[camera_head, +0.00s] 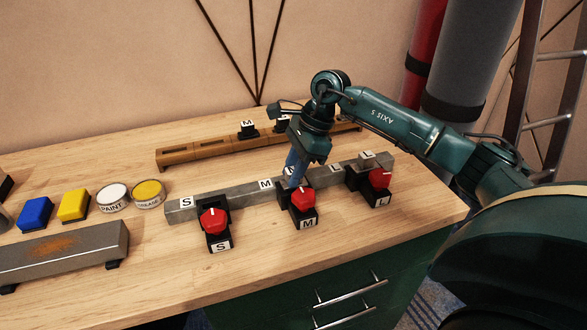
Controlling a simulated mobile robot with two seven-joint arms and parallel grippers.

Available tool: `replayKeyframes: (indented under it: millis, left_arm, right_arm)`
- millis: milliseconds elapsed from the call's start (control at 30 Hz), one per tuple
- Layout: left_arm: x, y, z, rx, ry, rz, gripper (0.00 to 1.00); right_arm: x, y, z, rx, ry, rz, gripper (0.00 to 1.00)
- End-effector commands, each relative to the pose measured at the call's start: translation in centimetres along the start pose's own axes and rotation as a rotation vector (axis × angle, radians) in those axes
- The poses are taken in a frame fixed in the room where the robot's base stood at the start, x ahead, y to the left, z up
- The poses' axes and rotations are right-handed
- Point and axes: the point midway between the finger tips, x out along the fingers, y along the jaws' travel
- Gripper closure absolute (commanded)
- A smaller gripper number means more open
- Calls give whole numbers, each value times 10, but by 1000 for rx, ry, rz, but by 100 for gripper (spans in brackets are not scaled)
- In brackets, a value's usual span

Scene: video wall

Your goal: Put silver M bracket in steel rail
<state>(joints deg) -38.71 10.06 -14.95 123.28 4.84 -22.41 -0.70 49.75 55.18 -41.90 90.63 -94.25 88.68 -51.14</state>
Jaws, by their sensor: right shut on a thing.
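The steel rail (238,194) lies across the bench, with S, M and L marked along its top. My right gripper (294,182) points down at the rail just right of the M mark, behind the red knob (303,199) of the M clamp. It is shut on a small piece, apparently the silver M bracket, mostly hidden by the fingers. A bit of white label (289,171) shows beside the fingers; its letter is unreadable. I cannot tell whether the piece is seated in the rail. My left gripper is out of view.
An L-labelled piece (368,157) sits at the rail's right end. Red-knobbed S (213,221) and L (380,179) clamps stand along the front. A wooden rail (196,151) behind carries a black M piece (247,129). Cans and coloured blocks stand at left.

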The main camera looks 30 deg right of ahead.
Motion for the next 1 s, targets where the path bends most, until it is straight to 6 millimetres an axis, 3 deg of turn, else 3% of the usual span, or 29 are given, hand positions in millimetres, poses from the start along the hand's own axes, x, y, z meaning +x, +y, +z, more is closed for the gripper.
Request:
replayKeyframes:
  millis: [167,200,500,667,867,1000]
  left_arm:
    - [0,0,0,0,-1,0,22]
    - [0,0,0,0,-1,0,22]
    - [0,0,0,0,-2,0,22]
    - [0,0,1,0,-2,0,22]
    - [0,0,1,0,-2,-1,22]
    - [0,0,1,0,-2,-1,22]
  right_arm:
    - [-1,0,0,0,-1,-1,100]
    - [-1,0,0,0,-1,-1,73]
    - [-1,0,0,0,0,-1,49]
    - [0,0,0,0,1,1,48]
    - [0,1,0,0,1,3,32]
    - [1,2,0,-1,1,8,31]
